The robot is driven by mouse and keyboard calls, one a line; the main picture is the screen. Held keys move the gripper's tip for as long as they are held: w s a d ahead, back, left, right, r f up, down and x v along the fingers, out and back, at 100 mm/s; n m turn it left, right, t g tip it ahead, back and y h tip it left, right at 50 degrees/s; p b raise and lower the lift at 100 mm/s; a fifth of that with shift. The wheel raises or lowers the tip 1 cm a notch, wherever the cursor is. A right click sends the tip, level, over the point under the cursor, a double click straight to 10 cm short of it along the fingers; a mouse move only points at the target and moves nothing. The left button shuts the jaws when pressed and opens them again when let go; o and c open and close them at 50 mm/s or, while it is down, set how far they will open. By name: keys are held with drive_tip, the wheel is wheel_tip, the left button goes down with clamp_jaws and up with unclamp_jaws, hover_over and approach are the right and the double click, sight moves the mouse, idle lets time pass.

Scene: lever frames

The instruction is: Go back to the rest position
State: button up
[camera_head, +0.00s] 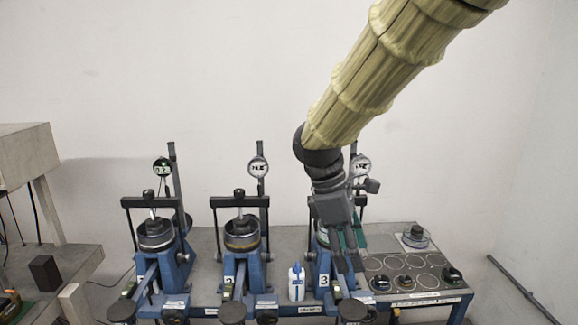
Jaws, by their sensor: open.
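My gripper (347,247) hangs from my arm in front of the rightmost lever frame (322,262) and hides much of it. Its fingers point down and stand apart, with nothing seen between them. I cannot tell whether it touches the frame. The middle lever frame (246,262) and the left lever frame (165,262) stand in a row to the left, each blue with a dark crossbar and a round dial gauge on a post.
A white bottle (296,283) stands between the middle and right frames. The bench's right end (405,264) carries several dark round parts on marked circles. A wooden table (75,262) with a dark block (45,272) is at the left. The wall behind is bare.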

drive_tip(key=s+d+f+m+y+b, duration=0.1)
drive_tip(key=s+f+m+y+b, duration=0.15)
drive_tip(key=f, duration=1.75)
drive_tip(key=s+f+m+y+b, duration=0.2)
drive_tip(key=s+f+m+b, duration=0.15)
drive_tip(key=f, duration=1.75)
drive_tip(key=s+d+f+m+b, duration=0.2)
drive_tip(key=s+d+f+m, duration=0.2)
drive_tip(key=s+f, duration=0.7)
drive_tip(key=s+d+f+m+t+b, duration=0.1)
drive_tip(key=s+d+f+m, duration=0.4)
drive_tip(key=s+f, duration=0.7)
drive_tip(key=shift+s+d+f+h+b, duration=0.25)
drive_tip(key=shift+f+h+b, duration=0.1)
drive_tip(key=shift+f+b, duration=0.5)
